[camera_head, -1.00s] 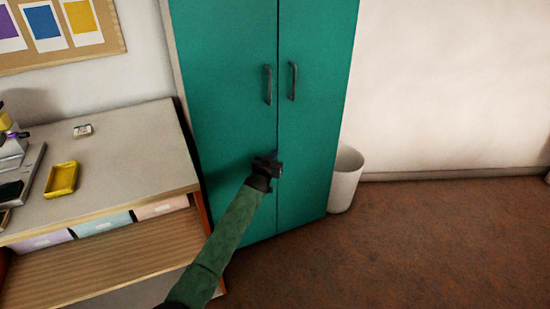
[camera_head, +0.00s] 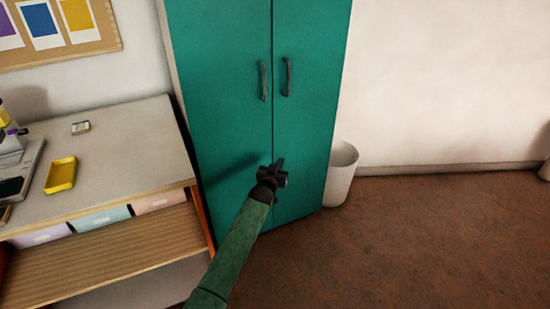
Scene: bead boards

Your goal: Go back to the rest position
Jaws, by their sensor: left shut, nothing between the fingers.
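My left gripper (camera_head: 280,166) is in the middle of the head view, at the end of my green arm. It is shut and holds nothing. It is in front of the lower part of a teal cabinet (camera_head: 225,120), below the two door handles. Both cabinet doors are shut. I cannot tell the exact gap between the gripper and the doors. My right gripper is not in view.
A desk (camera_head: 120,150) stands at the left with a yellow tray (camera_head: 61,175), a small box (camera_head: 81,128) and pastel drawers (camera_head: 102,218) under its top. A white bin (camera_head: 340,175) stands right of the cabinet. The brown floor (camera_head: 420,240) at the right is clear.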

